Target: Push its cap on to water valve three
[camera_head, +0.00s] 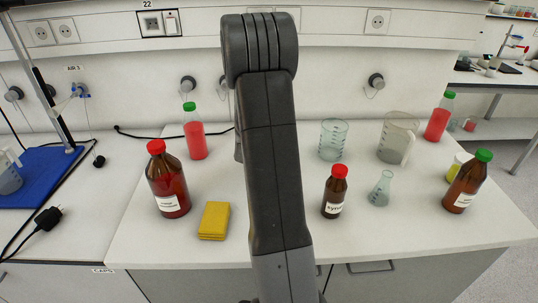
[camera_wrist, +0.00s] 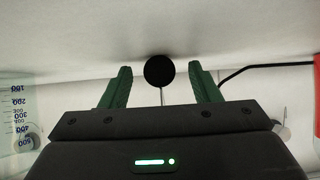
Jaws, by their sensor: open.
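A round black cap (camera_wrist: 160,70) shows in the wrist view between the fingertips of my gripper (camera_wrist: 161,82). It appears to hang on a thin cord, which meets it from below in this seemingly upside-down view. The green fingers are open, one on each side, with visible gaps to the cap. How far the cap is beyond the tips I cannot tell. In the head view my arm hides the gripper and this cap. No valve labelled water three is readable; it may be behind my arm or gripper body.
Capped wall valves (camera_head: 188,83) and (camera_head: 376,81) flank my arm. A red-filled bottle (camera_head: 195,137) and a black cable stand left; a beaker (camera_head: 333,140), jug (camera_head: 394,137) and small brown bottle (camera_head: 335,195) stand right. A yellow sponge (camera_head: 214,220) lies near the front.

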